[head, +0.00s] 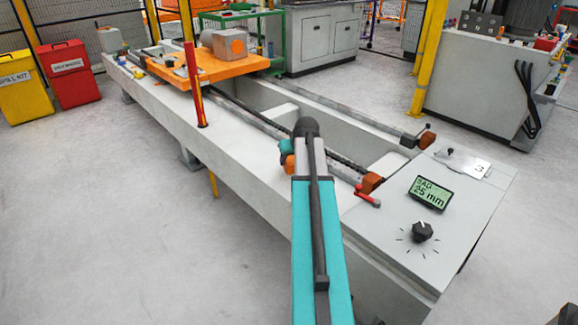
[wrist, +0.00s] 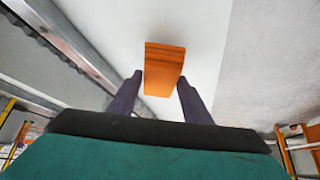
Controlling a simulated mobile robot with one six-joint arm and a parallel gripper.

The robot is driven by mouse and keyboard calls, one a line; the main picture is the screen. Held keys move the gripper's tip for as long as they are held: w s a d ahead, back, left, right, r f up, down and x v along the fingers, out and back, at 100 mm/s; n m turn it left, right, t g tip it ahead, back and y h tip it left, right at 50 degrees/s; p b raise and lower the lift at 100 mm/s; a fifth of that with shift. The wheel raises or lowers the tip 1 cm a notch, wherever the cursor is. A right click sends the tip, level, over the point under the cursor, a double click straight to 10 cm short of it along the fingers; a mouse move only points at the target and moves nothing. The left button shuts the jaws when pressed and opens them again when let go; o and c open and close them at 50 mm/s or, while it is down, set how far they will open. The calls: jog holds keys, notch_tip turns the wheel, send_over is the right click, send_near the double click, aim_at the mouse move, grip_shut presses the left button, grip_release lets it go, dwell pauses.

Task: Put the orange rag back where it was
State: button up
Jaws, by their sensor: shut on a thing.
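The orange rag (wrist: 164,66) shows in the wrist view as a folded, block-like piece between the two dark fingers of my gripper (wrist: 160,77). My gripper is shut on it. A pale surface lies beyond the rag, with a metal rail to the left; I cannot tell the exact gap below the rag. In the head view a small orange patch (head: 288,165), which looks like the rag, shows just left of my arm, over the long grey gantry bed (head: 225,150). My arm hides most of the gripper there.
An orange platform (head: 208,70) bearing a grey block (head: 230,45) sits farther back on the bed. A red post (head: 194,85) stands by it. The near end has a display (head: 431,192) reading 25 mm and a knob (head: 422,231). Yellow (head: 22,85) and red (head: 70,75) bins stand left.

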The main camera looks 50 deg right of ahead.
aim_at(290, 162)
jog(key=shift+w+f, duration=0.1)
jog(key=shift+w, duration=0.55)
jog(key=shift+a+f+b, duration=0.1)
jog(key=shift+f+b, duration=0.6)
jog(key=shift+f, duration=1.05)
jog(key=shift+f, duration=0.1)
jog(key=o, duration=1.4)
jog(key=p+v, duration=0.2)
jog(key=v, duration=1)
jog(key=shift+s+p, duration=0.1)
jog(key=shift+p, duration=0.2)
